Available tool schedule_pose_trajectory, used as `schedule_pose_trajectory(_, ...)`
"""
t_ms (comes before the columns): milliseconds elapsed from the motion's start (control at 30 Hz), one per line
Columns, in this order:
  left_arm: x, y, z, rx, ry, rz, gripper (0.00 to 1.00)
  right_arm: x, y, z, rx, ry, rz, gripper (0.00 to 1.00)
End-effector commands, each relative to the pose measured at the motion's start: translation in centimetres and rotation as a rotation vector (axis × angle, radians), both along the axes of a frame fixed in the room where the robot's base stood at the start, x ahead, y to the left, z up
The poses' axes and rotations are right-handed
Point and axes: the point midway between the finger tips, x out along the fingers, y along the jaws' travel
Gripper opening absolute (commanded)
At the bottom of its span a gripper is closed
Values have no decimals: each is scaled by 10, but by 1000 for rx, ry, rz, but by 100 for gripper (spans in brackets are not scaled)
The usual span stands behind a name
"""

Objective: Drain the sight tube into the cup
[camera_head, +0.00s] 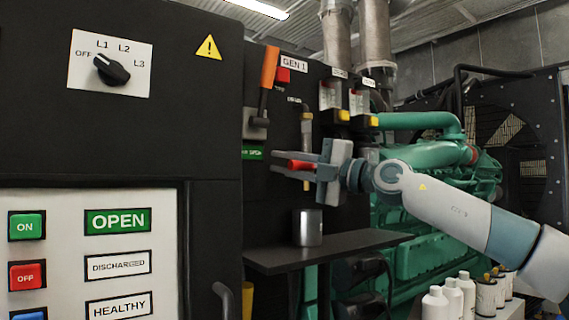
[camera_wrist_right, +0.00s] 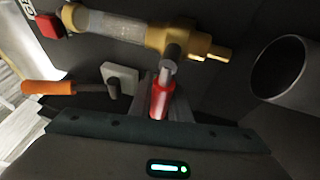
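The sight tube (camera_head: 306,125) is a clear tube with brass fittings on the black GEN 1 panel. It also shows in the right wrist view (camera_wrist_right: 118,26). A red valve handle (camera_wrist_right: 160,98) sticks out from the brass fitting at its lower end. My right gripper (camera_head: 290,164) has its fingers on both sides of this handle and looks closed on it. The grey metal cup (camera_head: 307,228) stands upright on the dark shelf below the tube; its open mouth shows in the wrist view (camera_wrist_right: 280,68). The cup's inside bottom is hidden in the head view. My left gripper is out of view.
An orange-handled lever (camera_head: 268,70) and a red button (camera_head: 283,75) sit left of the tube. The dark shelf (camera_head: 345,245) has free room right of the cup. White bottles (camera_head: 452,295) stand low at right. A green engine (camera_head: 440,200) is behind my right arm.

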Motion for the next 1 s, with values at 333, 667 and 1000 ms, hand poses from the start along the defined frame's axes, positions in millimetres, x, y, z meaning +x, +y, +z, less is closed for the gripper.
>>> schedule_pose_trajectory(333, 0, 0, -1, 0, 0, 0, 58, 0, 0, -2, -23, -17, 0, 0)
schedule_pose_trajectory(667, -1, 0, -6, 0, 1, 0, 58, 0, 1, -14, -158, -112, 0, 0)
schedule_pose_trajectory(1000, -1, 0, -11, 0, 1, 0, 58, 2, -3, -31, -364, -262, 0, 0)
